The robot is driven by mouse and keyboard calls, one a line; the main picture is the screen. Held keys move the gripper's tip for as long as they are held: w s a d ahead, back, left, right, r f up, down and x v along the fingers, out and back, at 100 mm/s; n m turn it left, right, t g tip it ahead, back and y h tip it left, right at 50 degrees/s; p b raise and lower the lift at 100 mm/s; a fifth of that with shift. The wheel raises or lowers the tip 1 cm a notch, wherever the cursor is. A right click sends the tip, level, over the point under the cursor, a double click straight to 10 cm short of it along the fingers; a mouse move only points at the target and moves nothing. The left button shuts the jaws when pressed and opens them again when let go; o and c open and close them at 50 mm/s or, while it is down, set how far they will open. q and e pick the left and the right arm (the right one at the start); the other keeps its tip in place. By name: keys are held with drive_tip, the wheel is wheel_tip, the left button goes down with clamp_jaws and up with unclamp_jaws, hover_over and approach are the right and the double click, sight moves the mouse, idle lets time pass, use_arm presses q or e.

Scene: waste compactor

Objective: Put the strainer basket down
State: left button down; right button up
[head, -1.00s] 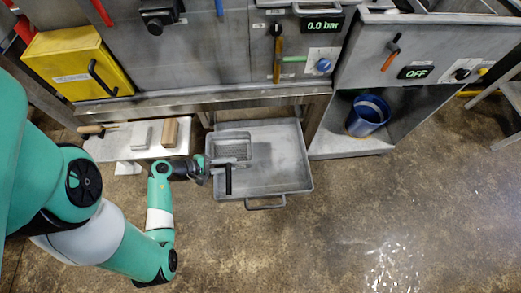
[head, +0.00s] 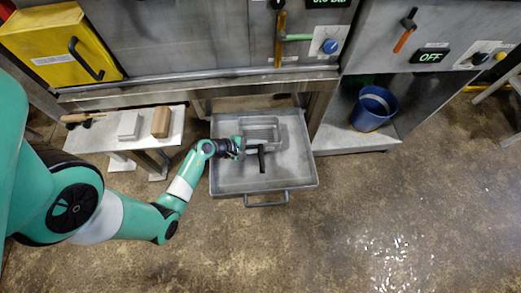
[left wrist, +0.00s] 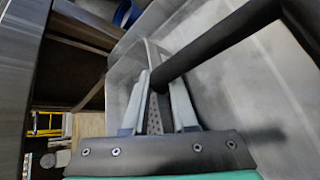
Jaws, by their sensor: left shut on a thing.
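The strainer basket (head: 263,132) is a small grey metal basket with a black handle (head: 262,159). In the head view it is inside the outline of the large grey tray (head: 232,186), towards its back and middle. My left gripper (head: 241,148) is at the basket's front left side, shut on its wall. In the left wrist view the two fingers (left wrist: 160,103) pinch the perforated wall, and the black handle (left wrist: 215,45) crosses above right. I cannot tell whether the basket's bottom touches the tray floor. My right gripper is not in view.
A low bench (head: 95,142) left of the tray carries a brush, a light block (head: 129,125) and a brown block (head: 161,122). A blue bucket (head: 371,109) stands on the shelf at right. The tray's front and right floor is clear. Machine panels stand behind.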

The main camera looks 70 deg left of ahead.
use_arm(q)
wheel_tip(320, 180, down, 4)
drive_tip(key=b, duration=0.2)
drive_tip(key=shift+w+r+b, duration=0.15)
drive_tip(key=shift+b, duration=0.2)
drive_tip(key=shift+r, duration=0.15)
drive_tip(key=c, duration=0.7)
unclamp_jaws()
drive_tip(key=p+v, duration=0.5)
drive_tip(key=v, duration=0.7)
drive_tip(key=shift+p, duration=0.4)
